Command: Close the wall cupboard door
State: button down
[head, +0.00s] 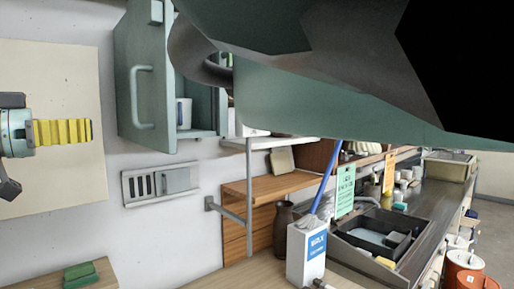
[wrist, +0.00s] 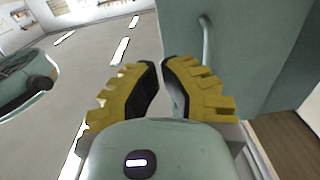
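The grey-green wall cupboard (head: 203,108) is at the top centre of the head view, partly hidden by a dark green part in front. Its door (head: 143,60) stands open, swung out toward the left, with a pale bar handle (head: 140,97) on its face. My gripper (head: 90,130) has ridged yellow fingers and is left of the door, apart from it. In the wrist view the fingers (wrist: 160,63) nearly meet at the tips, with nothing seen between them. The door (wrist: 250,50) and its handle (wrist: 206,42) show just beyond them, to the right.
A white cup (head: 184,112) stands inside the cupboard. A wall panel with slots (head: 160,184) is below. A wooden shelf (head: 278,186), a brown bottle (head: 282,228), a white box (head: 306,254) and a sink (head: 378,236) are lower right. The wall between gripper and door is clear.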

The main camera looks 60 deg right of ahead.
aim_at(167, 125)
jog(key=p+x, duration=0.3)
jog(key=x, duration=0.1)
jog(key=p+x, duration=0.6)
jog(key=x, duration=0.1)
jog(key=shift+d+r, duration=0.3)
jog(key=shift+s+d+f+p, duration=0.2)
jog(key=shift+d+f+p, duration=0.05)
jog(key=shift+d+p, duration=0.4)
